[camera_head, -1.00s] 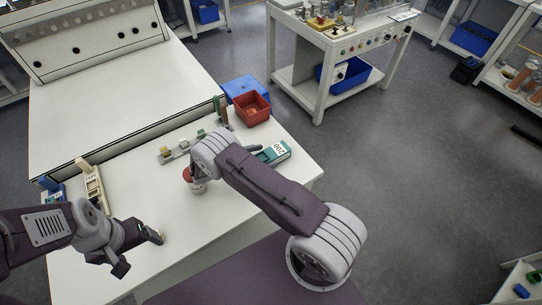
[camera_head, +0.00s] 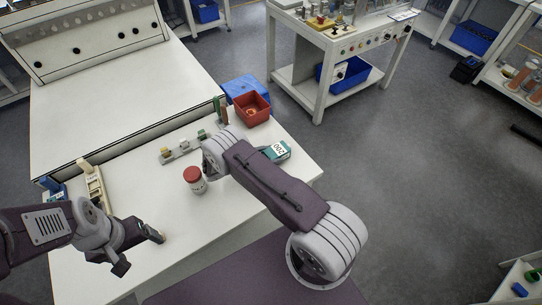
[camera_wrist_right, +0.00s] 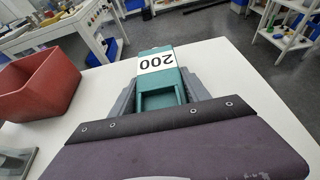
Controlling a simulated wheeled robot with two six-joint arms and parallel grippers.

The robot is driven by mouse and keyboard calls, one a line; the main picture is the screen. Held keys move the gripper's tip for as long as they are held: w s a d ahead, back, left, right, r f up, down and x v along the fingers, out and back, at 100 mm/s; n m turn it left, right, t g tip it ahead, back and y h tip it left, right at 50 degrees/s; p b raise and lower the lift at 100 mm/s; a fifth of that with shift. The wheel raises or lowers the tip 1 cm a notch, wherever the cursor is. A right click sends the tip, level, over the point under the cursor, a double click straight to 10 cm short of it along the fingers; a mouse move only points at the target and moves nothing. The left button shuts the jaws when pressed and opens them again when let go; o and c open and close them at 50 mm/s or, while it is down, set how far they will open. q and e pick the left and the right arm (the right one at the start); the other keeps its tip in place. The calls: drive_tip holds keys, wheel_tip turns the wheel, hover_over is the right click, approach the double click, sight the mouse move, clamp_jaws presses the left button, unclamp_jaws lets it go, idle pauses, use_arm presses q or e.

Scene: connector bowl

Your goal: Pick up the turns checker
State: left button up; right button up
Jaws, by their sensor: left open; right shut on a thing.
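The turns checker looks to be the teal device with a white "200" label (camera_head: 278,151), at the right edge of the white table. It also shows in the right wrist view (camera_wrist_right: 158,88), between the grey fingers of my right gripper (camera_wrist_right: 160,84), which is shut on it. I cannot tell whether it is clear of the tabletop. In the head view my right forearm and wrist hide most of that gripper. My left gripper (camera_head: 139,252) is open and empty above the table's front left part.
A white jar with a red lid (camera_head: 194,175) stands left of my right wrist. A red bin (camera_head: 252,109) and a blue bin (camera_head: 241,88) stand behind the device. A grey block row (camera_head: 180,150) lies mid-table, a cream holder (camera_head: 92,184) at left. The front middle is clear.

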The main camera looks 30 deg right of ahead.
sight(271, 155)
drive_tip(key=r, duration=0.3)
drive_tip(key=s+r, duration=0.1)
drive_tip(key=shift+a+r, duration=0.3)
drive_tip(key=shift+r, duration=0.1)
drive_tip(key=s+a+r, duration=0.4)
drive_tip(key=s+r, duration=0.2)
drive_tip(key=s, duration=0.3)
drive_tip(key=shift+s+a, duration=0.2)
drive_tip(key=shift+a, duration=0.1)
drive_tip(key=shift+r, duration=0.1)
